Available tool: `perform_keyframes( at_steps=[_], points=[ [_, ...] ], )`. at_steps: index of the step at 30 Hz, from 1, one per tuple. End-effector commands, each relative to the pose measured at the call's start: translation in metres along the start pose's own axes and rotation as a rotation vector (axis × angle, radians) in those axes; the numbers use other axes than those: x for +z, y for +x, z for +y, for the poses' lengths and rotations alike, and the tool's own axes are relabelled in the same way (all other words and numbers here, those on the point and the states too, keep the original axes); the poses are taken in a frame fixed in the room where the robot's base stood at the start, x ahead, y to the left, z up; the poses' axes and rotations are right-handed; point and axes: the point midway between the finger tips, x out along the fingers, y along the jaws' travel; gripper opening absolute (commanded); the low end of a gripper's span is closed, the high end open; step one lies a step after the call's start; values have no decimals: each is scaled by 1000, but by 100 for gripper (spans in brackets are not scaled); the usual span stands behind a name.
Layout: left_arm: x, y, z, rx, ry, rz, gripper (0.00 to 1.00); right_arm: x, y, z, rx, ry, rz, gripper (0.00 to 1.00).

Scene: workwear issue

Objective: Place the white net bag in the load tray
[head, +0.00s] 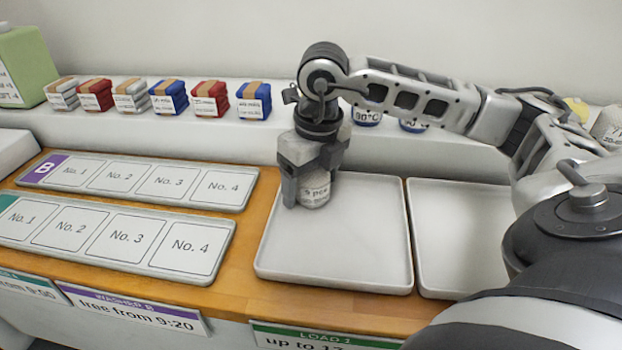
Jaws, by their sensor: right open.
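The white net bag (316,191), with a printed label that seems to read "5 pcs", stands on the load tray (345,265) near its back left corner. My right gripper (309,188) points down over the bag, its jaws open on either side of it. The gripper hides the bag's top and part of its sides. A "LOAD 1" sign (320,338) is on the front edge below this tray. My left gripper is not in view.
A second empty tray (460,235) lies to the right, partly behind my right arm. Two numbered boards (150,180) (118,238) lie to the left. Several folded bundles (170,98) line the back shelf, with a green container (25,65) at far left.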

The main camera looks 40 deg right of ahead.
Motion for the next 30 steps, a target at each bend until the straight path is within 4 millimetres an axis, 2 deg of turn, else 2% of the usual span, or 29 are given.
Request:
perform_keyframes(
  at_steps=[5, 12, 18, 23, 30],
  points=[
    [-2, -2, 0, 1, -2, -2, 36, 2, -26, 0, 1, 0, -6, 77],
    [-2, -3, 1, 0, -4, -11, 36, 1, -79, 0, 2, -1, -6, 77],
    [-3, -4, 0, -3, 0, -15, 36, 1, -111, 0, 1, 0, -4, 77],
    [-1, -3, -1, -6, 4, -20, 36, 1, -121, 0, 1, 0, -1, 77],
    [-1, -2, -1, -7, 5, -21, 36, 0, -122, 0, 0, 0, -1, 77]
  ],
)
